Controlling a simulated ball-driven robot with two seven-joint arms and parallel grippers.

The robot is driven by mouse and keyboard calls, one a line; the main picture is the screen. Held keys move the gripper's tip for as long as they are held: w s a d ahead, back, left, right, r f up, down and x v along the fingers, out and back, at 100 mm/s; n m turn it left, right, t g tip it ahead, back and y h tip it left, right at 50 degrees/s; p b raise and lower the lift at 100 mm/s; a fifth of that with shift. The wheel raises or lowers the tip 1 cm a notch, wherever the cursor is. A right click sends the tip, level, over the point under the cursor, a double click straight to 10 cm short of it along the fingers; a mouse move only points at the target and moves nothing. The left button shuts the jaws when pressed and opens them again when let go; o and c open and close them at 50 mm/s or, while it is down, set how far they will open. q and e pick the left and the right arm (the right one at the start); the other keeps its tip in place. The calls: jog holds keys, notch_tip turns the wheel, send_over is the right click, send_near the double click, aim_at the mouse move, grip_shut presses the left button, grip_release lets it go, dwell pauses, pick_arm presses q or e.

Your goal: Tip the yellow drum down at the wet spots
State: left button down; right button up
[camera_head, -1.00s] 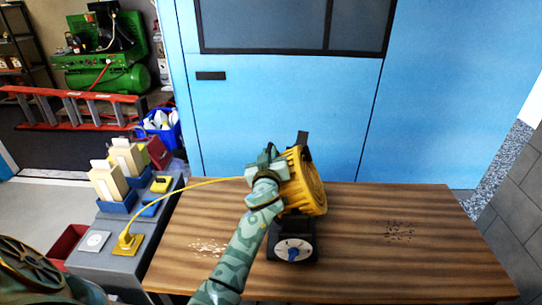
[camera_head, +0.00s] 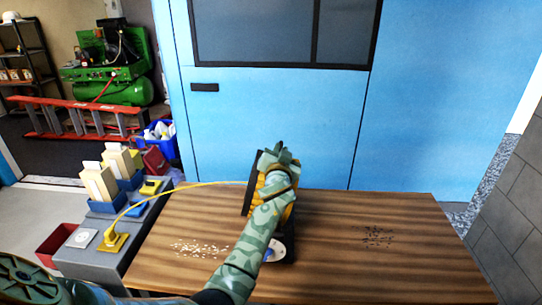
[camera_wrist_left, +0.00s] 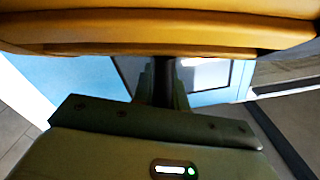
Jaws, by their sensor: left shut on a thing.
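The yellow drum (camera_head: 262,187) is above the middle of the wooden table, mostly hidden behind my left forearm. A dark flat edge shows on its left side. My left gripper (camera_head: 279,153) is at the drum's top, shut on it; the fingertips are hard to make out. In the left wrist view the drum (camera_wrist_left: 160,30) fills the top, close to the gripper. The tabletop bears a patch of pale spots (camera_head: 200,250) on the left and a patch of dark spots (camera_head: 378,237) on the right. My right gripper is not in view.
A black unit with a pale dial (camera_head: 276,250) sits below the drum, partly hidden. A yellow cable (camera_head: 190,185) runs from a yellow socket plate (camera_head: 112,242) on the grey side bench towards the drum.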

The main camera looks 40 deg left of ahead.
pick_arm(q)
jog(key=shift+w+d+f+m+b, duration=0.3)
jog(key=shift+w+d+m, duration=0.05)
jog(key=shift+d+m, duration=0.2)
jog(key=shift+w+d+f+m+b, duration=0.3)
jog(key=shift+d+m, duration=0.15)
jog(key=shift+d, duration=0.1)
jog(key=shift+w+d+f+m+b, duration=0.2)
jog(key=shift+w+d+m+b, duration=0.2)
jog(key=shift+d+m, duration=0.2)
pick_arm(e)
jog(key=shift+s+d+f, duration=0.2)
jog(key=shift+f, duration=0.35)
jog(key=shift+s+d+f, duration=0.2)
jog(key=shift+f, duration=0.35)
pick_arm(q)
jog(key=c, duration=1.5)
grip_release()
jog(key=shift+o, duration=0.2)
jog(key=shift+s, duration=0.1)
